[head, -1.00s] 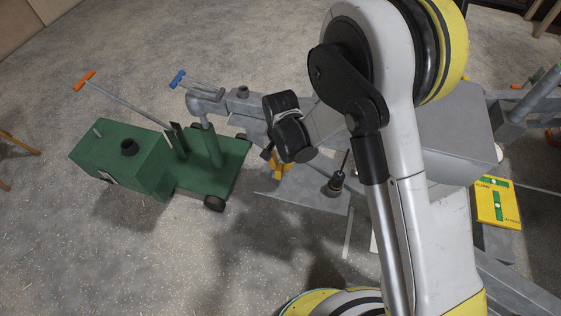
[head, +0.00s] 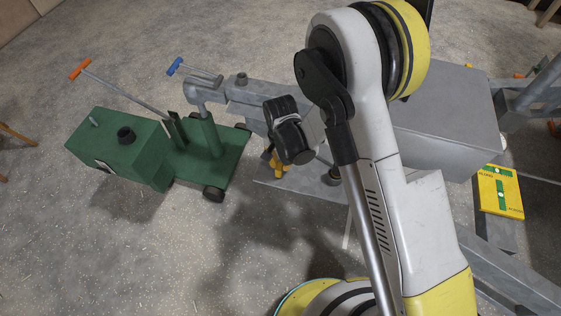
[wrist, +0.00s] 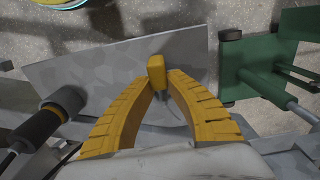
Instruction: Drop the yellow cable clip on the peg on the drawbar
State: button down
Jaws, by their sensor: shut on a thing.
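My gripper (wrist: 157,78) has yellow fingers, closed at the tips on a small yellow block, the cable clip (wrist: 157,66). In the wrist view the clip is over a grey plate (wrist: 95,72), and I cannot tell its height. In the head view the yellow fingers (head: 277,163) show below my dark wrist, beside the grey drawbar (head: 262,97); the clip cannot be made out there. A short grey stub (head: 241,78) stands on the drawbar near its coupling end. I cannot tell whether this is the peg.
A green wheeled mover (head: 125,148) with an orange-ended handle stands at the left, under the coupling. A dark cylinder with a copper-coloured end (wrist: 45,118) is left of my fingers. A grey box (head: 445,115) and a yellow-green case (head: 500,190) are at the right. The left foreground floor is clear.

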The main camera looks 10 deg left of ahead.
jog(key=c, duration=1.4)
grip_release()
